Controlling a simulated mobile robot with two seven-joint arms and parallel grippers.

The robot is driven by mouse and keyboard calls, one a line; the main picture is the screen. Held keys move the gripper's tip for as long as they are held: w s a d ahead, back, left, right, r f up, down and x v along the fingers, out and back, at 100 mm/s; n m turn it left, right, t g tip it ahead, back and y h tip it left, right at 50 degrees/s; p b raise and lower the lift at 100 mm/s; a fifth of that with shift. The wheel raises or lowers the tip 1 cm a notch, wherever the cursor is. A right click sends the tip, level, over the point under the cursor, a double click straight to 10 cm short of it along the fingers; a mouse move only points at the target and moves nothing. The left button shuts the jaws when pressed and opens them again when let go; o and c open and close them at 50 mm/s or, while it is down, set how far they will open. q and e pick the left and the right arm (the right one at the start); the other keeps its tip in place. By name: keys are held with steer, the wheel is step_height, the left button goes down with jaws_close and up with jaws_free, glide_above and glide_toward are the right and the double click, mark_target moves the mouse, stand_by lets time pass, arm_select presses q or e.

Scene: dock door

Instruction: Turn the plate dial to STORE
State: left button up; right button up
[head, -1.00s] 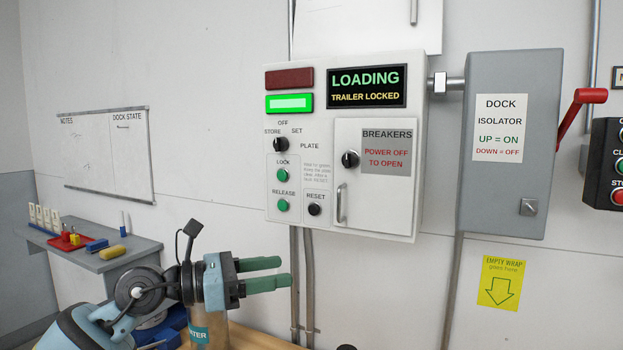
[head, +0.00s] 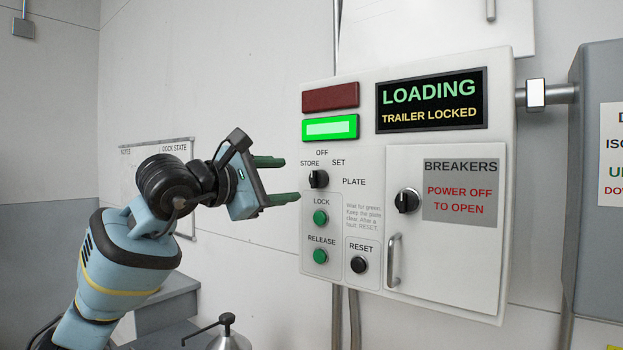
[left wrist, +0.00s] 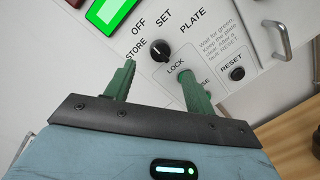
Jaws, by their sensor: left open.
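The plate dial (head: 318,179) is a black knob on the white control panel (head: 445,282), with OFF, STORE, SET and PLATE printed around it. Its exact pointer setting is hard to read. In the left wrist view the dial (left wrist: 160,51) lies beyond the fingertips, between their lines. My left gripper (head: 287,180) is open and empty, just left of the dial and apart from it. Its green fingers also show in the left wrist view (left wrist: 156,72). My right gripper is not in view.
The green LOCK button (head: 320,217), green RELEASE button (head: 320,256) and black RESET button (head: 359,265) sit below the dial. The breaker door (head: 450,258) has its own knob (head: 407,201) and a handle. A display (head: 431,100) reads LOADING, TRAILER LOCKED. A grey isolator box (head: 592,240) stands at right.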

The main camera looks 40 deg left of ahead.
mark_target(312, 179)
arm_select(q)
steer(key=w+p, duration=0.1)
steer(key=w, duration=0.5)
steer(key=shift+r+p, duration=0.15)
steer(key=shift+p, duration=0.2)
steer(key=shift+w, duration=0.75)
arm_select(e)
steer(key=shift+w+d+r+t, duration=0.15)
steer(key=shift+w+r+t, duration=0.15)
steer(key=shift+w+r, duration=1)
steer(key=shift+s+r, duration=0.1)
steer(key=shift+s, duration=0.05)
arm_select(q)
steer(key=c, duration=1)
steer(key=shift+o, duration=0.2)
